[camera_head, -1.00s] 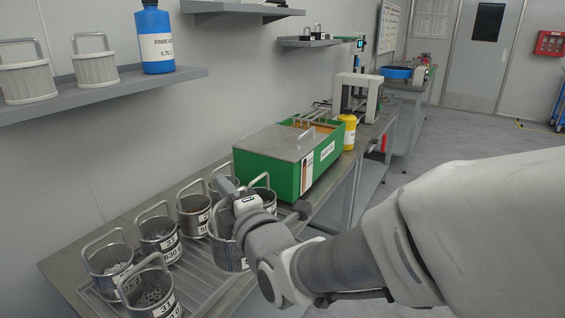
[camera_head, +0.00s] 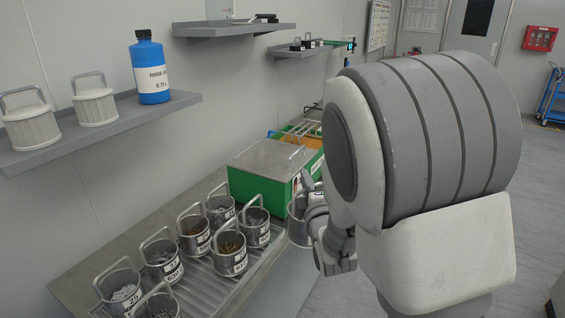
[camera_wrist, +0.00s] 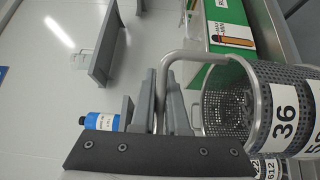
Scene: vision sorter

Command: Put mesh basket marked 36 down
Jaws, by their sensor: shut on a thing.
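Mesh basket marked 36 (camera_wrist: 283,112) is large at the right of the wrist view, its black 36 on a white label facing the camera. Its wire handle runs left between the fingers of my gripper (camera_wrist: 165,105), which are shut on it. In the head view the basket (camera_head: 298,230) hangs below my gripper (camera_head: 309,188), beside the right edge of the bench, partly hidden by my arm.
Several other mesh baskets, one marked 25 (camera_head: 121,291), stand on a ribbed tray (camera_head: 215,287) on the bench. A green box (camera_head: 258,190) with a grey lid stands behind them. A wall shelf (camera_head: 110,130) holds two white baskets and a blue bottle (camera_head: 151,70).

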